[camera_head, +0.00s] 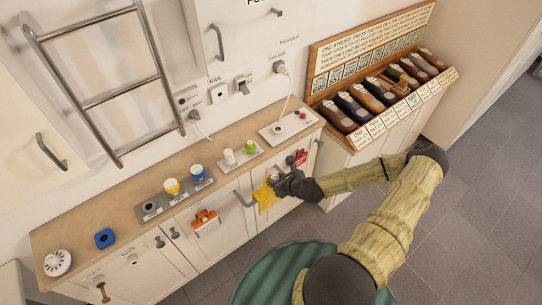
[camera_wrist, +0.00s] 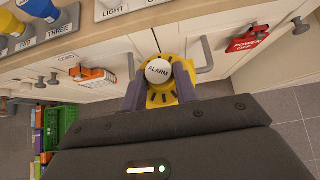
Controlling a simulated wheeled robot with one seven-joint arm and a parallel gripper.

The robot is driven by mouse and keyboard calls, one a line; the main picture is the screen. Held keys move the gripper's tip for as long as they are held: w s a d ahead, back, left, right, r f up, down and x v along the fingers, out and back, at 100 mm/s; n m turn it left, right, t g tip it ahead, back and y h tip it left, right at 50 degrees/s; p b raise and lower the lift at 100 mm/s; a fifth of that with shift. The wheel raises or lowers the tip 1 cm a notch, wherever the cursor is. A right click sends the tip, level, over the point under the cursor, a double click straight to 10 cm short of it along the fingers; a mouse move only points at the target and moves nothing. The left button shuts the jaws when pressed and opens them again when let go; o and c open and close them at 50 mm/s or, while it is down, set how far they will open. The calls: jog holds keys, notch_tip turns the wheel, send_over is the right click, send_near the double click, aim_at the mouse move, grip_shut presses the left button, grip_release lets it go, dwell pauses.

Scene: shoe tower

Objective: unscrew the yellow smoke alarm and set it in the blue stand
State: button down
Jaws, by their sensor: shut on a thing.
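The yellow smoke alarm (camera_head: 266,196) is at the cabinet front, just below the worktop edge. In the wrist view the alarm (camera_wrist: 155,97) shows a round white cap marked ALARM and dark slots around it. My gripper (camera_head: 275,186) is shut on it, with one finger on each side, as the wrist view of the gripper (camera_wrist: 160,90) also shows. Whether the alarm still touches the cabinet front is hidden. The blue stand (camera_head: 104,238) sits on the left part of the worktop, with a dark round opening, far left of my gripper.
A white round detector (camera_head: 57,262) lies left of the stand on the worktop (camera_head: 130,243). A grey tray with yellow and blue cups (camera_head: 172,186) stands between stand and gripper. Door handles (camera_head: 243,199), an orange item (camera_head: 205,221) and a red tag (camera_head: 300,157) are on the cabinet fronts.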

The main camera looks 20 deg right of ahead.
aim_at(268, 187)
jog(key=a+m+h, duration=0.1)
jog(key=a, duration=0.1)
jog(key=a+m+h+b, duration=0.1)
jog(key=shift+s+a+t, duration=0.2)
jog(key=shift+a+t, duration=0.1)
jog(key=shift+a, duration=0.05)
jog(key=shift+s+a+r+m+h+b, duration=0.3)
jog(key=shift+a+m+h+b, duration=0.25)
jog(key=shift+m, duration=0.25)
jog(key=shift+s+d+r+h, duration=0.1)
jog(key=shift+r+h, duration=0.1)
jog(key=shift+h, duration=0.05)
